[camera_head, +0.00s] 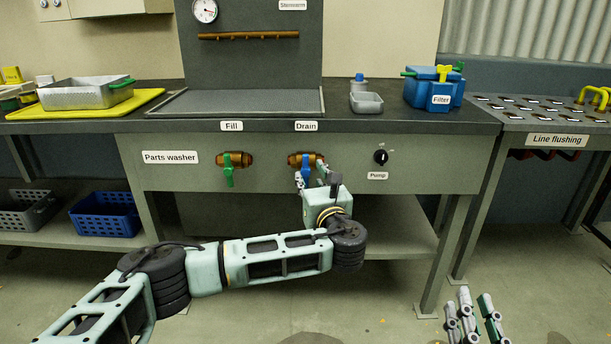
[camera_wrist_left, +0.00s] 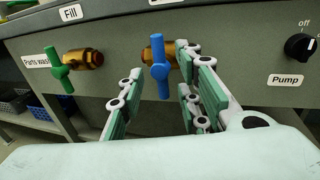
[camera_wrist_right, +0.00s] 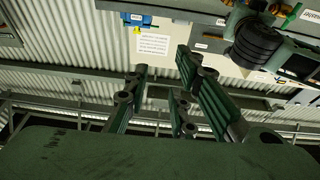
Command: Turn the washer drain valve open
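The drain valve is a brass body (camera_head: 294,160) with a blue handle (camera_head: 306,174) under the "Drain" label. The handle hangs about vertical, and it also shows near the middle of the left wrist view (camera_wrist_left: 160,75). My left gripper (camera_head: 311,180) is at the drain valve with fingers apart. In the left wrist view the blue handle appears between its left finger and its right fingers; contact cannot be told. My right gripper (camera_head: 474,297) is open and empty, low at the bottom right, away from the bench.
The fill valve (camera_head: 230,165) with a green handle is left of the drain valve. A black pump knob (camera_head: 381,157) is to its right. The bench top (camera_head: 240,102) overhangs the valve panel. Free floor lies in front at the right.

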